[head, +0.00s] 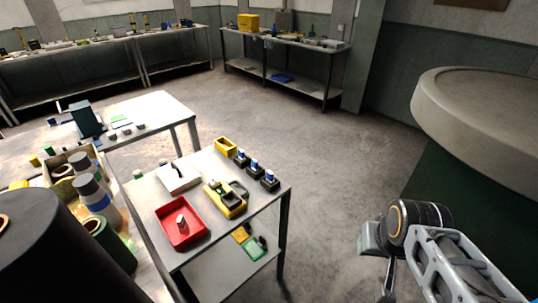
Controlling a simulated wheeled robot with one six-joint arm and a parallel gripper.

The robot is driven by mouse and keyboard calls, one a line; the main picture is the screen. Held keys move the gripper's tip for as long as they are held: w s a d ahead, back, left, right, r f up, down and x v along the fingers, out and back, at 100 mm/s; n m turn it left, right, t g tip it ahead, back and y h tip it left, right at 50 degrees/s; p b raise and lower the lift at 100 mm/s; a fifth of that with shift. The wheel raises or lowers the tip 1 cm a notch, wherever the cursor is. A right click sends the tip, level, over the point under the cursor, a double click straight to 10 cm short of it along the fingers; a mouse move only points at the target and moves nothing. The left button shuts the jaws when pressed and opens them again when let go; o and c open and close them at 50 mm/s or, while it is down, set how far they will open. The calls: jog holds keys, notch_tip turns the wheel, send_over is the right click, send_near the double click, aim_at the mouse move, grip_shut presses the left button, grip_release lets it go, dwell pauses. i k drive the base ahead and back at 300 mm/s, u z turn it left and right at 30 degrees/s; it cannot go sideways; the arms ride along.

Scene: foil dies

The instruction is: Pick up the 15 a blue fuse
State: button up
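Three small blue pieces sit upright in black holders along the far right edge of the small metal table (215,222). They are the far blue piece (241,152), the middle blue piece (254,164) and the near blue piece (268,175). They may be fuses, but no rating can be read, so I cannot tell which is 15 A. My gripper (378,262) is at the lower right, over the floor, well apart from the table and these pieces. It is seen side-on, and its finger opening cannot be made out. I see nothing held in it.
A red tray (164,222) holding a small pale cylinder, a white box (176,182), a yellow tray (230,210) and a yellow box (225,146) share the table. Bottles (94,198) crowd the left. A large round-topped stand (480,105) is at right. Floor between is clear.

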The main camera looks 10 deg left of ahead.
aim_at(254, 167)
jog(key=u, duration=0.4)
jog(key=i, duration=0.8)
jog(key=u, duration=0.95)
jog(key=i, duration=0.2)
jog(key=u, duration=0.2)
